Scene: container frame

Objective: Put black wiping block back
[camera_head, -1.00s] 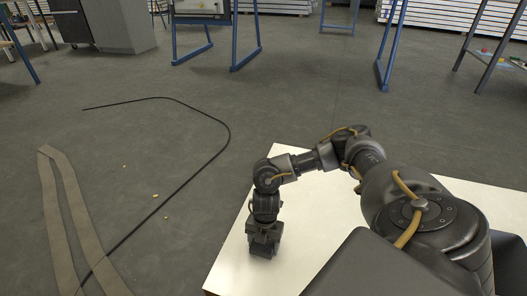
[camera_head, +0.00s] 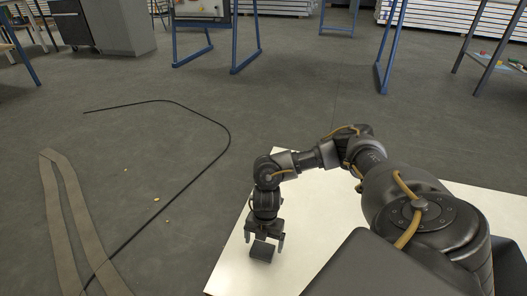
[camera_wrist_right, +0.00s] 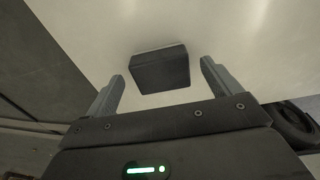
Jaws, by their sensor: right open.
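The black wiping block (camera_head: 262,251) rests on the white table top (camera_head: 320,200) near its left edge. My right gripper (camera_head: 264,242) points down over the block. Its fingers are open, one on each side of the block. In the right wrist view the black block (camera_wrist_right: 160,70) lies between and a little beyond the two open fingertips of my right gripper (camera_wrist_right: 161,72), with a gap to each finger. My left gripper is not in view.
The white table ends at its left edge, with grey floor (camera_head: 290,100) beyond. A black cable (camera_head: 228,125) and a brown strap (camera_head: 60,200) lie on the floor. Blue-legged stands (camera_head: 240,50) stand at the back. The table around the block is bare.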

